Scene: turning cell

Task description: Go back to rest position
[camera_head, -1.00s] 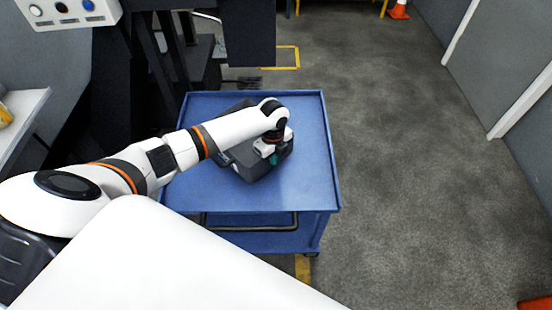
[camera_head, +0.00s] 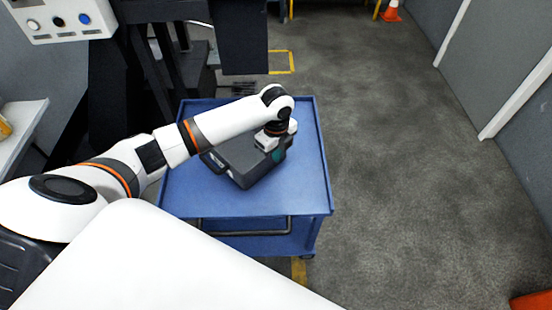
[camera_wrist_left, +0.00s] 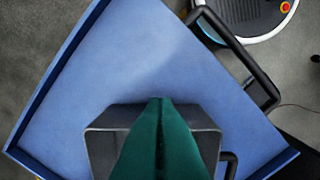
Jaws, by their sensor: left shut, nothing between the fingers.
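I cannot tell from the head view whether the fingertips touch the box. My right gripper is not in view.
The blue cart (camera_head: 300,190) has a raised rim and a dark handle (camera_head: 245,232) on its near side. A dark machine with a button panel (camera_head: 60,22) stands at the back left. Open grey floor lies right of the cart. An orange cone (camera_head: 392,11) is far back.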

